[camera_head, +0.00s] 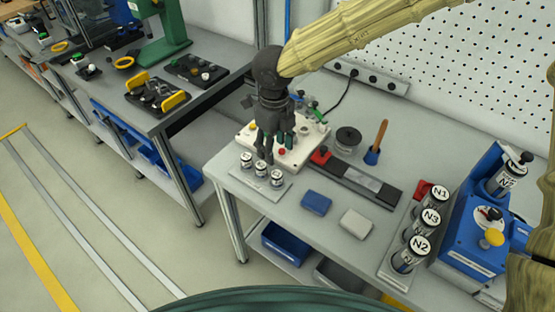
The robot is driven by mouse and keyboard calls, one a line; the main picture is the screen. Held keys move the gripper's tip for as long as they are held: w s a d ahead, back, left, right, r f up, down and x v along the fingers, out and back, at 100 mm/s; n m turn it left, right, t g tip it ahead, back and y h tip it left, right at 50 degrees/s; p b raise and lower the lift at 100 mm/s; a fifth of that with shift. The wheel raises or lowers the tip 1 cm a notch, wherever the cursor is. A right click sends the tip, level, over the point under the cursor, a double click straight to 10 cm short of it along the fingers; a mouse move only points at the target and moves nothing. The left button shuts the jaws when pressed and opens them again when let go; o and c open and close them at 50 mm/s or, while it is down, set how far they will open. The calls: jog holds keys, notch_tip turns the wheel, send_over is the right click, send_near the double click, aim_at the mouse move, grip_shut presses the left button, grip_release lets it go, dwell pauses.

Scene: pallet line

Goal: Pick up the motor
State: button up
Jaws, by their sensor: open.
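My gripper (267,158) is open and points down over the near edge of a white board (308,148). Its fingertips are close behind a row of small silver cylinders with dark-marked white tops: a left one (246,161), a middle one (261,168) and a right one (277,178). These look like motors, but I cannot tell which one is meant. I cannot tell whether the fingers touch the middle one. The gripper hides part of the board.
Larger cylinders marked N1 (437,198), N3 (428,222) and N2 (411,254) stand on the right beside a blue fixture (474,240). A blue block (316,203) and a grey block (356,223) lie near the front. A blue-based wooden-handled tool (376,143) stands behind.

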aim_at(277, 174)
jog(key=s+f, duration=0.1)
jog(key=s+f+p, duration=0.1)
jog(key=f, duration=0.1)
jog(key=shift+f, duration=0.2)
jog(key=shift+s, duration=0.25)
jog(key=shift+w+d+f, duration=0.1)
jog(key=shift+w+f, duration=0.1)
jog(key=shift+f, duration=0.15)
jog(key=f, duration=0.2)
jog(key=f+p, duration=0.1)
jog(key=f, duration=0.1)
jog(key=shift+w+d+f, duration=0.1)
jog(key=shift+w+f, duration=0.1)
jog(key=shift+f, duration=0.05)
jog(key=shift+s+f+p, duration=0.2)
jog(key=shift+f+p, duration=0.05)
jog(key=shift+p, duration=0.05)
jog(key=shift+w+f, duration=0.3)
jog(key=shift+f, duration=0.15)
jog(key=shift+s+r, duration=0.15)
jog(key=shift+s, duration=0.05)
jog(key=c, duration=1.2)
